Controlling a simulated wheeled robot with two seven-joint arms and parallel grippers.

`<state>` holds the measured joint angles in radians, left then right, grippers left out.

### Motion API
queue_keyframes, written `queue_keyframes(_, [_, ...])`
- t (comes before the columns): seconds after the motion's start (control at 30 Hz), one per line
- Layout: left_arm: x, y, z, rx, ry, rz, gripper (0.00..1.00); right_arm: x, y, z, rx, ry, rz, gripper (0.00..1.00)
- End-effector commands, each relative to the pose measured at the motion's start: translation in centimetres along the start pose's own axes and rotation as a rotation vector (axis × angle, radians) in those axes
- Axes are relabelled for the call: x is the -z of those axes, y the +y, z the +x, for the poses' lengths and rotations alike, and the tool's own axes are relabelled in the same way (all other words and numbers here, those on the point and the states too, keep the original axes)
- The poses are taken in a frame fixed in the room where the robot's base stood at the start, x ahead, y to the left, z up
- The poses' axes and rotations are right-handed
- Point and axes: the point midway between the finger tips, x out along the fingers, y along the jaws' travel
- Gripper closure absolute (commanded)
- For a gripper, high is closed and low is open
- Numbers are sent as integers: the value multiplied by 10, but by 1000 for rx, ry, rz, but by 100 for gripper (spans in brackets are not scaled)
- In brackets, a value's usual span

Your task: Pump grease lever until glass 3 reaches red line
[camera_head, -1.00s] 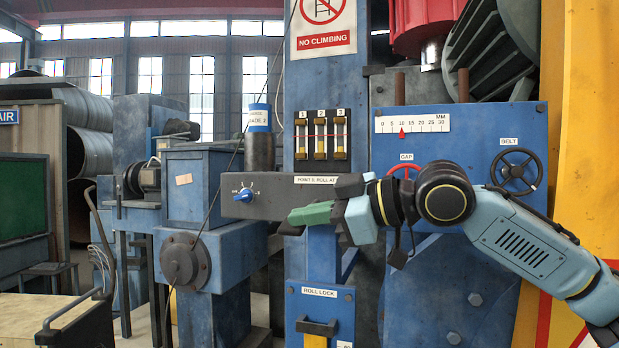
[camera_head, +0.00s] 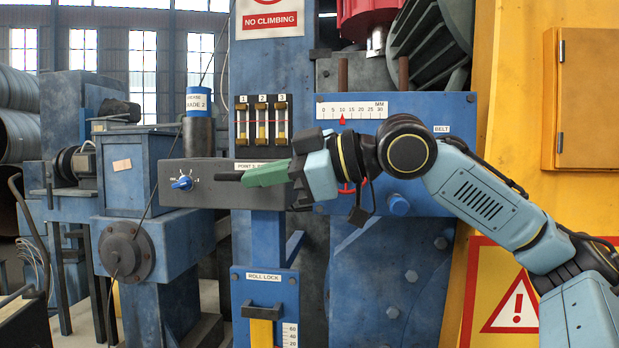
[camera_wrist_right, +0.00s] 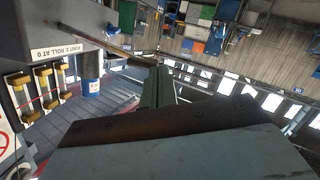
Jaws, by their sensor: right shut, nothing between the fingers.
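Glass 3 (camera_head: 281,116) is the rightmost of three narrow sight glasses on the blue column. A red line (camera_head: 262,121) crosses them, but the level inside is too small to read. A dark rod (camera_head: 228,176), possibly the grease lever, shows just left of my right fingertips. A brown rod (camera_wrist_right: 132,56) also shows ahead of the fingers in the right wrist view; contact is unclear. My right gripper (camera_head: 246,179), with green fingers, is shut and empty in front of the grey box's right end. It also shows in the right wrist view (camera_wrist_right: 158,75). My left gripper is out of view.
The grey box (camera_head: 205,192) has a blue knob (camera_head: 182,182). A grease cylinder (camera_head: 198,135) labelled grade 2 stands behind it. A blue panel (camera_head: 425,115) with a MM scale is behind my right arm. A roll lock panel (camera_head: 265,290) is below.

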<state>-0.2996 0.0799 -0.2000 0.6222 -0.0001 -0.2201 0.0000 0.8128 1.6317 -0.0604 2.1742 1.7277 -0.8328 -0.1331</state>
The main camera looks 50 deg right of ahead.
Motion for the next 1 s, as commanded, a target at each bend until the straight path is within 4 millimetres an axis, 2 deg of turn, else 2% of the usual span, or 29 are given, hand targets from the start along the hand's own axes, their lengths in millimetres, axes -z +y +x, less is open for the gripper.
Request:
queue_keyframes(0.03, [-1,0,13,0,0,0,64,-4,-1,-7,-5,4,-1,100])
queue_keyframes(0.2, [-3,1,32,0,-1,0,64,-2,-1,-32,-5,7,-1,100])
queue_keyframes(0.5, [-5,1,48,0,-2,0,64,0,1,-64,-2,6,-2,100])
queue_keyframes(1.0, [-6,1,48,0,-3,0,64,2,1,-68,0,5,-1,100])
